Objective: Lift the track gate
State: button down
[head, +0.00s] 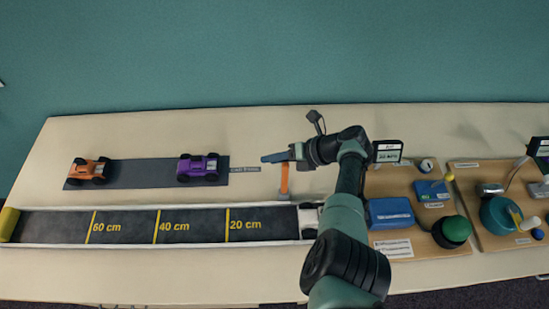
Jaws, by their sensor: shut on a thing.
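The track gate (284,182) shows as a narrow orange upright piece at the far edge of the track, near its right end. My gripper (291,155) is at the top of this orange piece, reaching in from the right, and is shut on the gate. A short dark blue bar (272,158) sticks out to the left of the fingers; I cannot tell whether it belongs to the gate. The dark track (185,228) has yellow lines marked 20, 40 and 60 cm. A white car (308,214) sits at its right end, partly hidden by my arm.
An orange car (90,170) and a purple car (198,168) stand on a grey mat (140,172) behind the track. A yellow roll (9,223) is at the track's left end. Wooden boards with a blue box (390,212) and a green dome (455,230) fill the right side.

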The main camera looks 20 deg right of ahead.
jog(key=shift+s+f, duration=0.35)
jog(key=shift+f, duration=0.2)
jog(key=c, duration=0.8)
grip_release()
jog(key=shift+d, duration=0.1)
jog(key=shift+o, duration=0.6)
jog(key=shift+w+r, duration=0.1)
jog(key=shift+w, duration=0.05)
jog(key=p+v, duration=0.1)
jog(key=v, duration=1.2)
jog(key=shift+p, duration=0.4)
jog(key=shift+w, duration=0.15)
